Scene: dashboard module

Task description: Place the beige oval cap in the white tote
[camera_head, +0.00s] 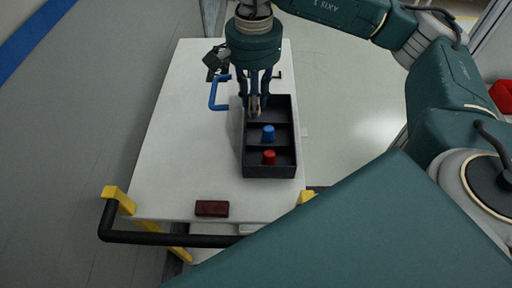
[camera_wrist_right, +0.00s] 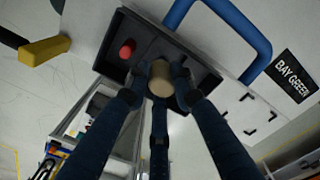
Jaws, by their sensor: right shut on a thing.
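My right gripper (camera_head: 256,107) points down over the far compartment of a black tray (camera_head: 270,172) on the table. It is shut on the beige oval cap (camera_wrist_right: 160,78), which sits between the fingers in the right wrist view. In the head view the fingers mostly hide the beige cap (camera_head: 254,111). I cannot tell whether the cap touches the tray floor. My left gripper is not in view. I cannot make out a white tote in either view.
A blue cap (camera_head: 268,132) stands in the middle compartment and a red cap (camera_head: 269,157) in the near one. A blue handle (camera_head: 214,95) is left of the tray. A dark red block (camera_head: 212,208) lies near the front edge. The table's left side is clear.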

